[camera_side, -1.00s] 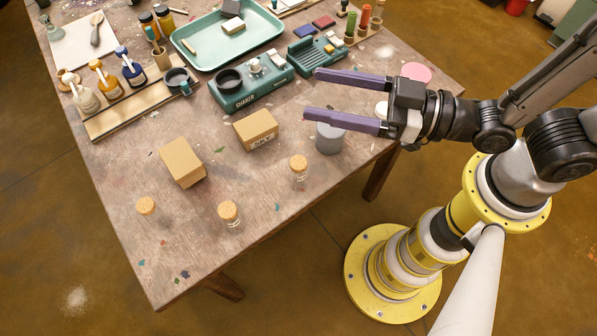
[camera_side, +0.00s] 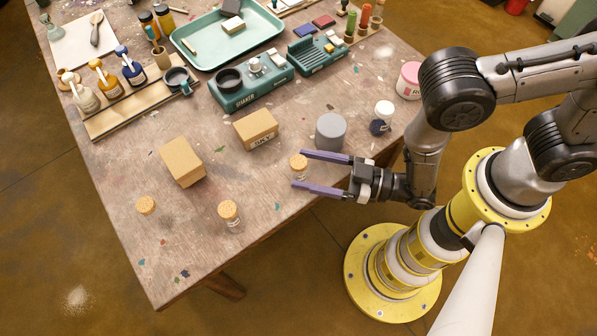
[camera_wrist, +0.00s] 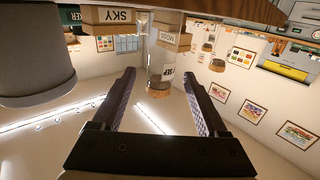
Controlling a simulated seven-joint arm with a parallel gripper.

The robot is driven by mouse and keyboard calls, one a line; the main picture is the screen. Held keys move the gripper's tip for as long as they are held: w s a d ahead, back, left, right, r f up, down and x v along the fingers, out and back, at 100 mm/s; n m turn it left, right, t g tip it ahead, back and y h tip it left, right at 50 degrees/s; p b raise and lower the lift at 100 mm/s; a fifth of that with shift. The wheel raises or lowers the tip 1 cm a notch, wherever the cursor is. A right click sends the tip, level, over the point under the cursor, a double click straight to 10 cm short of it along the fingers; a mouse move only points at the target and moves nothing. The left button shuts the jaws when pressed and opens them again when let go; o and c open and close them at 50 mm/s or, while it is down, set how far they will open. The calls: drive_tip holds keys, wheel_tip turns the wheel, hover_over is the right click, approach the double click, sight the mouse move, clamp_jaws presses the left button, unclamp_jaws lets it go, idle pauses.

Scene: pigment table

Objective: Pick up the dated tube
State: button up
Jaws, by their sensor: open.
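Three small glass tubes with cork tops show in the side view: a right tube (camera_side: 299,163), a middle tube (camera_side: 229,211) and a left tube (camera_side: 147,206). My gripper (camera_side: 299,171) is open and low over the table, its two purple fingertips by the right tube. In the wrist view, which is upside down, this tube (camera_wrist: 160,86) stands in the gap between the fingertips (camera_wrist: 159,74). Its label seems to read "SEP". I cannot tell whether a finger touches it. The other two tubes' labels are not readable.
A grey cylinder (camera_side: 330,132) stands just behind the gripper. A box marked SKY (camera_side: 256,130) and another cardboard box (camera_side: 182,162) stand behind the tubes. A white-capped jar (camera_side: 382,118) and a pink-lidded jar (camera_side: 409,80) are at the right. The front table edge is close.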

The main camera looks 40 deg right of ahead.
drive_tip(key=shift+x, duration=2.8)
clamp_jaws()
